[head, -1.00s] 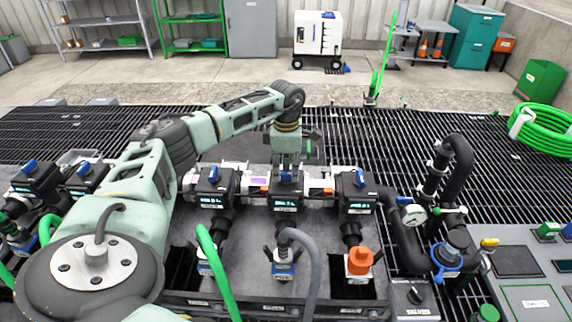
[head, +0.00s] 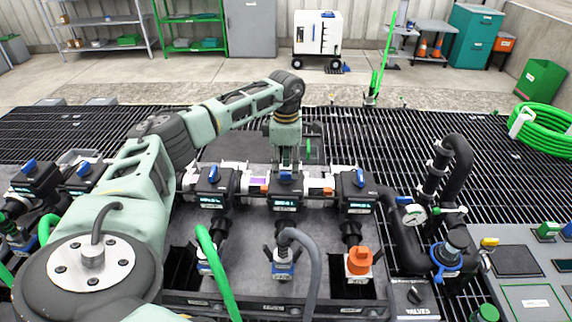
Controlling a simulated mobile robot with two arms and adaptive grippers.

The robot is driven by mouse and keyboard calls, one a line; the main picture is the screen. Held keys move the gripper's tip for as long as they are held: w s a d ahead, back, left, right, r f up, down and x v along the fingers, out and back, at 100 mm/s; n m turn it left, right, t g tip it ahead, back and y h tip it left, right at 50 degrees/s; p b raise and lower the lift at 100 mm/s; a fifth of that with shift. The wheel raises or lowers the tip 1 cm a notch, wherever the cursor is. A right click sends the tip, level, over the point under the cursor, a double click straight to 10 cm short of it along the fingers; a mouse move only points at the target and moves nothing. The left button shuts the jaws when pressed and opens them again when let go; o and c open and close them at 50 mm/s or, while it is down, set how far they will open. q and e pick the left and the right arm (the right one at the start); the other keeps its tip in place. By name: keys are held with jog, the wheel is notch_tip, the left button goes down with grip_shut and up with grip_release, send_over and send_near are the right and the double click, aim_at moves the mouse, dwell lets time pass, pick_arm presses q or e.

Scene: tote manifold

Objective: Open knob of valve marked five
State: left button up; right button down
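Three valves in a row stand in the middle of the head view, each a black box with a lit display and a blue knob. The left one has its knob (head: 213,174), the middle one its knob (head: 286,175), and the right one its knob (head: 359,177). The labels are too small to read, so I cannot tell which is marked five. My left gripper (head: 286,166) points down at the middle knob, just above or at it; contact is unclear. Its finger opening cannot be made out. My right gripper is not in view.
More valves with blue knobs (head: 28,167) stand at the far left. Hoses, an orange cap (head: 359,260) and a pressure gauge (head: 414,215) lie in front and to the right. A black pipe (head: 458,165) rises at the right. Dark grating lies behind the valves.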

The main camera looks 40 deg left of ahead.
aim_at(286, 173)
pick_arm(q)
notch_tip(286, 173, up, 10)
dwell(0.3)
jog(key=shift+f, duration=0.15)
dwell(0.3)
